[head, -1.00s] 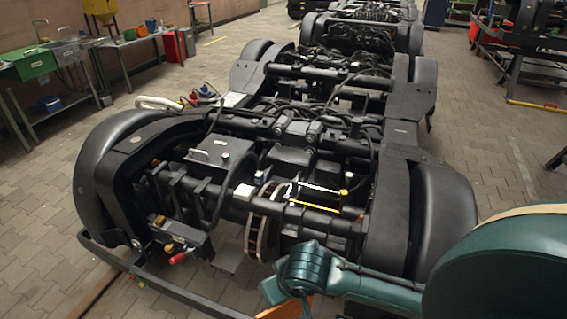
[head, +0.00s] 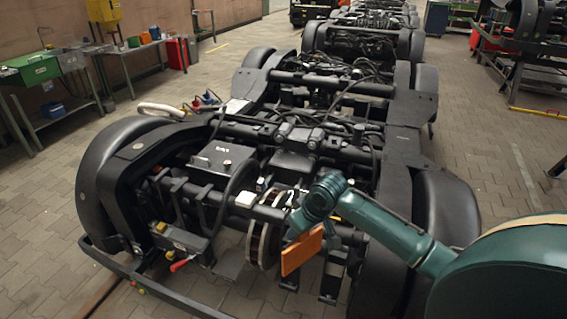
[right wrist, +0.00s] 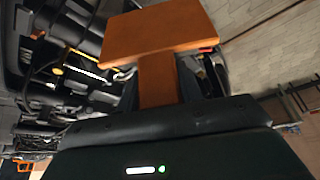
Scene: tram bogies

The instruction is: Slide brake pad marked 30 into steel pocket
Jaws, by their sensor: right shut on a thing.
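An orange plate-like pad (head: 302,250) hangs tilted from my right gripper (head: 312,218), in front of the bogie near its brake disc (head: 264,238). In the right wrist view the orange pad (right wrist: 160,32) has a broad flat head and a narrower stem, and my right gripper's dark fingers (right wrist: 157,92) are shut on the stem. No number is readable on the pad. I cannot make out the steel pocket clearly; the pad and arm cover part of the area beside the disc. My left gripper is not in view.
The black bogie frame (head: 398,190) with bars, cables and wheel covers surrounds the disc. A control box with a red handle (head: 180,264) is at its front left. Benches (head: 45,80) stand at the left wall.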

